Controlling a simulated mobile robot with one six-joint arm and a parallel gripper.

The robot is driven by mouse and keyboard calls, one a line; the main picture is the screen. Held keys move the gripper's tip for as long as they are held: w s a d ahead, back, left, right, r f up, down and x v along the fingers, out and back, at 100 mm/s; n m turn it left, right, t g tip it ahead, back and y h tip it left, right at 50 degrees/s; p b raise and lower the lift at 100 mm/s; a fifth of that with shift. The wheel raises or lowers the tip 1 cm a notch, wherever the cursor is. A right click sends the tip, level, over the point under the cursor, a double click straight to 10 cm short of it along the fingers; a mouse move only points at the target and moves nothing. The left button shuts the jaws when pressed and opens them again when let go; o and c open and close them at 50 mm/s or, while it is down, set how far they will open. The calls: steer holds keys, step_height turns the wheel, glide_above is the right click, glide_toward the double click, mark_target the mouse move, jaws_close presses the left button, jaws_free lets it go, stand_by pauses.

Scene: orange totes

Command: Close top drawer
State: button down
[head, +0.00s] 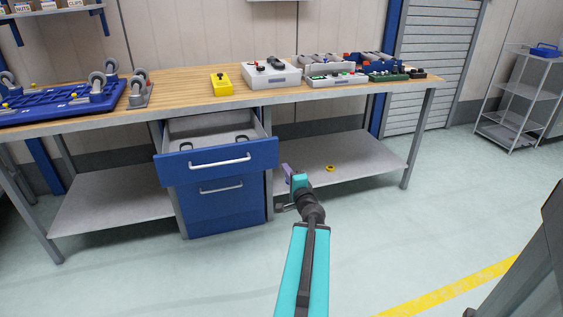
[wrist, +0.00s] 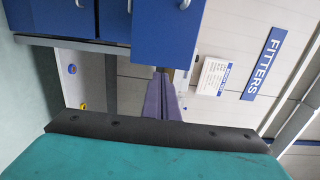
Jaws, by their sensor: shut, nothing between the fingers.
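The blue drawer unit (head: 225,207) stands under the workbench. Its top drawer (head: 216,163) is pulled well out, with its grey interior and light handle showing. The lower drawer (head: 221,195) is flush. My gripper (head: 286,168) is shut and empty, just right of the top drawer's front, apart from the handle. In the wrist view, turned sideways, the shut purple fingers (wrist: 162,80) point toward the blue top drawer front (wrist: 158,35). I cannot tell whether the fingertips touch it. Contents deep in the drawer are hard to make out.
The wooden workbench (head: 200,88) holds a yellow box (head: 221,83), grey control boxes (head: 271,77) and a blue tray (head: 62,103). A lower shelf (head: 345,158) right of the drawers carries a yellow ring (head: 330,168). The floor before the drawers is clear.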

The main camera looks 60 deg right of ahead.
mark_target(277, 154)
steer(key=shift+w+d+f+b, duration=0.2)
steer(key=shift+w+b, duration=0.3)
steer(key=shift+b, duration=1.85)
steer(key=b, duration=0.5)
steer(key=shift+w+d+r, duration=0.2)
steer(key=shift+w+d, duration=0.05)
steer(key=shift+w, duration=0.05)
steer(key=shift+x, duration=3.1)
steer(key=shift+r, duration=0.15)
